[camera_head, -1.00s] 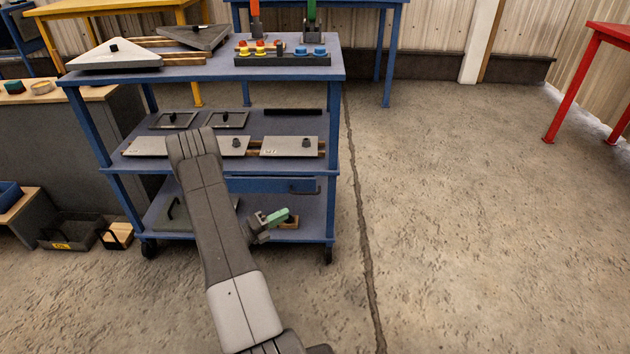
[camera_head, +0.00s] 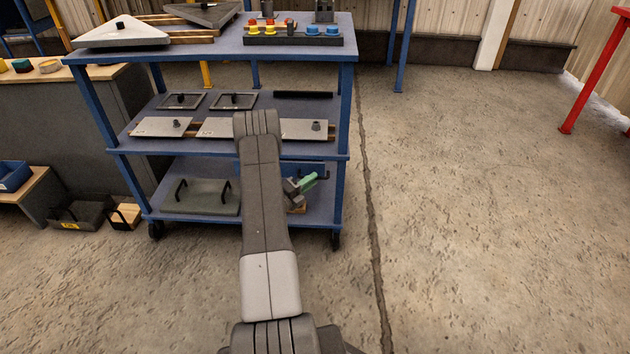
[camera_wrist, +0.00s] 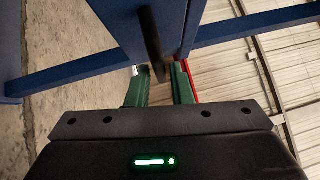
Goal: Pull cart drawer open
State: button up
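The blue cart (camera_head: 345,100) stands ahead in the head view. Its blue drawer (camera_head: 312,165) sits under the middle shelf, mostly hidden behind my arm. In the wrist view, the blue drawer front (camera_wrist: 115,18) fills the top, with a dark bar handle (camera_wrist: 152,45) on it. My gripper (camera_wrist: 160,70) has two green fingers, which stand apart. The handle lies in line with the gap between them, its near end close to the tips. I cannot tell whether they touch it. In the head view my gripper (camera_head: 308,183) is at the drawer's level, partly hidden by my arm.
The cart's top holds triangular plates (camera_head: 120,32) and a block with coloured knobs (camera_head: 292,37). Grey panels (camera_head: 160,127) lie on the middle shelf, a handled plate (camera_head: 200,196) on the bottom shelf. A wooden-topped bench (camera_head: 70,72) stands left. The floor to the right is open.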

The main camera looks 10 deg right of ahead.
jog(key=shift+x, duration=1.2)
jog(key=shift+s, duration=0.1)
grip_shut()
